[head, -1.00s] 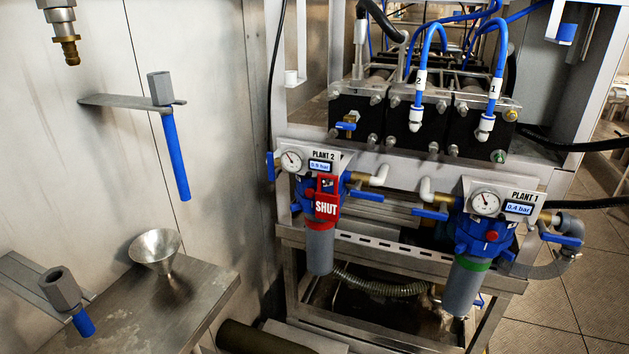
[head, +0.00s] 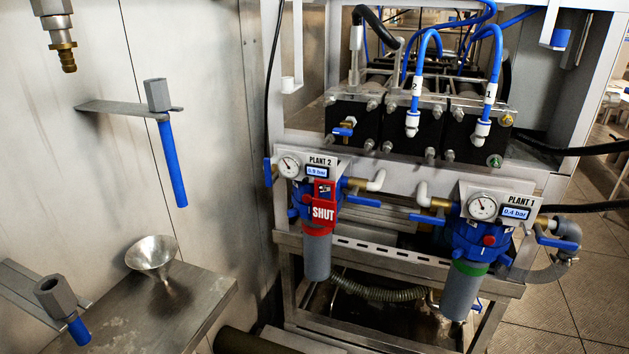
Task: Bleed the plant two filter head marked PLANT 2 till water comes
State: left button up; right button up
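The plant two filter head (head: 312,200) is blue with a grey bowl (head: 317,256) below it, on the left of the machine frame. A PLANT 2 plate (head: 322,161) above it carries a round gauge (head: 289,167) and a display (head: 317,171) that seems to read 0.9 bar. A red SHUT tag (head: 323,206) hangs over the front of the head and hides part of it. Blue-handled valves sit on both sides of it. No water shows at the head. Neither of my grippers is in view.
The similar PLANT 1 filter head (head: 480,236) stands to the right, its display reading 0.4 bar. A blue-handled socket tool (head: 172,160) hangs on a wall bracket; another (head: 62,305) sits lower left. A metal funnel (head: 152,255) stands on a steel shelf (head: 190,300).

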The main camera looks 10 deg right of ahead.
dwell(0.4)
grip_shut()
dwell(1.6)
